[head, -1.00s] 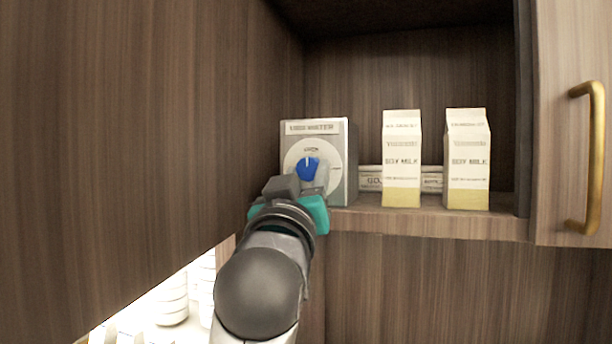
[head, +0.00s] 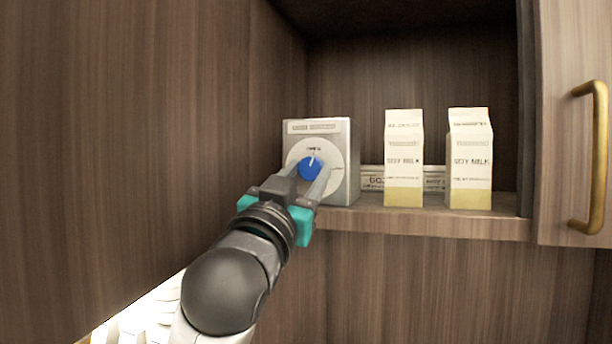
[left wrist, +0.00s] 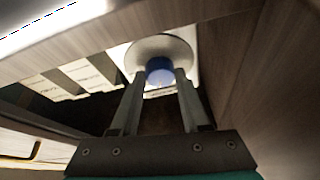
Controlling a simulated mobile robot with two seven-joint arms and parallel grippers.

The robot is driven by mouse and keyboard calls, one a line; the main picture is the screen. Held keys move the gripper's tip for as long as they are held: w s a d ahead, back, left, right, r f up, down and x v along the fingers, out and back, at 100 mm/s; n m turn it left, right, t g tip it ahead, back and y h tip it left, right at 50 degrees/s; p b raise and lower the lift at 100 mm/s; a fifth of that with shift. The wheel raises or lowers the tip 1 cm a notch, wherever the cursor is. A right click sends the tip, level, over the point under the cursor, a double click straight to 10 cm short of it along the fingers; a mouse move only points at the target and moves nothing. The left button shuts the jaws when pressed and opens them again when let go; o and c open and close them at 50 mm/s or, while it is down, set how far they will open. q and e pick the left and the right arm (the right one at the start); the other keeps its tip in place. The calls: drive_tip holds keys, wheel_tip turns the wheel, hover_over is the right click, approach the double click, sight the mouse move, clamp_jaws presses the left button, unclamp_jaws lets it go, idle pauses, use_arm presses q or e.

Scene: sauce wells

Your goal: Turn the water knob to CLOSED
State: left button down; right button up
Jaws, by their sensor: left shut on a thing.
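The water knob (head: 310,168) is blue with a white pointer line, on a white round dial of a grey box (head: 352,170) on the cabinet shelf. The pointer aims up, leaning slightly right, near the small label at the dial's top; that label is too small to read surely. My left gripper (head: 312,176) reaches up from the lower left and is shut on the knob, a finger on each side. The left wrist view shows the blue knob (left wrist: 159,70) between the fingertips, with the pale dial (left wrist: 165,47) behind. My right gripper is not in view.
Two soy milk cartons (head: 403,160) (head: 470,160) stand on the shelf (head: 430,224) right of the box, with a low white pack (head: 434,179) behind. A dark wood panel (head: 130,130) is close on the left. A cabinet door with a brass handle (head: 588,158) is at right.

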use_arm(q)
drive_tip(key=shift+c, duration=1.9)
unclamp_jaws()
drive_tip(key=b+v, duration=0.6)
drive_tip(key=v, duration=0.6)
